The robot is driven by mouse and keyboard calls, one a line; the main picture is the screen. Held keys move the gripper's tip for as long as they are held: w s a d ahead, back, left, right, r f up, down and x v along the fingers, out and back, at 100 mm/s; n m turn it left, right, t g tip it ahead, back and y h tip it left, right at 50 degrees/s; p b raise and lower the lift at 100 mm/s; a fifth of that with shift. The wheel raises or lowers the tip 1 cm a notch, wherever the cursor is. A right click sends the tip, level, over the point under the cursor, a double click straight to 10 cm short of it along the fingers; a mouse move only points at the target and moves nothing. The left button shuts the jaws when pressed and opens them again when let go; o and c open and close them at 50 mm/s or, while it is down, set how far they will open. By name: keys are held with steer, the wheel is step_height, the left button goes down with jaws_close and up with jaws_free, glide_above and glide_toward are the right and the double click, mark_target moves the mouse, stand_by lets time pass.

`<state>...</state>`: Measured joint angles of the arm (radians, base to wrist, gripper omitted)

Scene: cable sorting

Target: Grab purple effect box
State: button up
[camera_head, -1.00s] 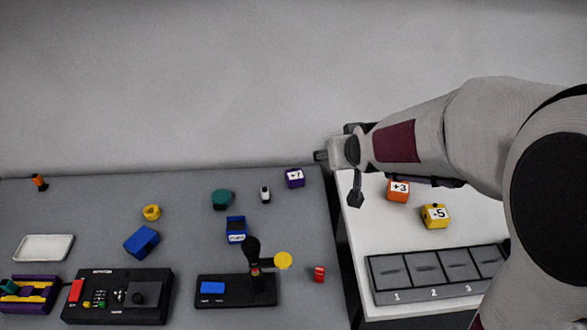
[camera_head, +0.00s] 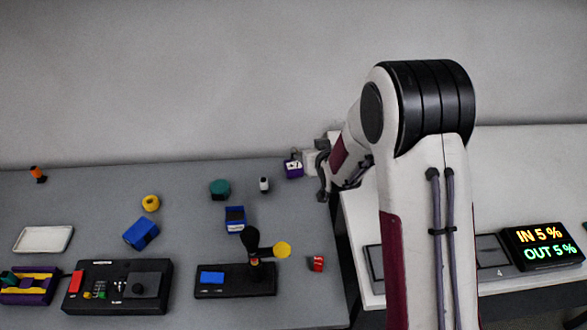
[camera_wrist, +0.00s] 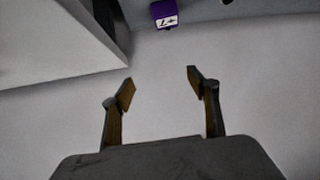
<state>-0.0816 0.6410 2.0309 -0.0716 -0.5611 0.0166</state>
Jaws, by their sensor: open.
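The purple effect box (camera_head: 293,169) sits near the back right corner of the grey table in the head view, its white label facing out. In the wrist view the purple box (camera_wrist: 165,14) shows at the top edge, its marking upside down. My gripper (camera_wrist: 160,82) is open and empty, its two fingers apart over a bare pale surface, with the box well beyond the fingertips. In the head view my gripper (camera_head: 322,172) is close to the right of the box, partly hidden by my arm; I cannot tell the exact gap.
My arm hides part of that table.

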steer(key=t+y, duration=0.1)
steer(key=t, duration=0.1)
glide_toward(294, 165)
steer(key=shift+w+f+n, duration=0.15)
steer(key=shift+w+f, duration=0.05)
steer(key=shift+w, duration=0.35)
steer(key=shift+w+f+n, duration=0.15)
steer(key=shift+w+f, duration=0.05)
steer(key=shift+w, duration=0.4)
steer(key=shift+x, duration=1.25)
steer(key=shift+a+f, duration=0.1)
steer(key=shift+x, duration=2.55)
steer(key=shift+a, duration=0.1)
steer(key=c, duration=1.3)
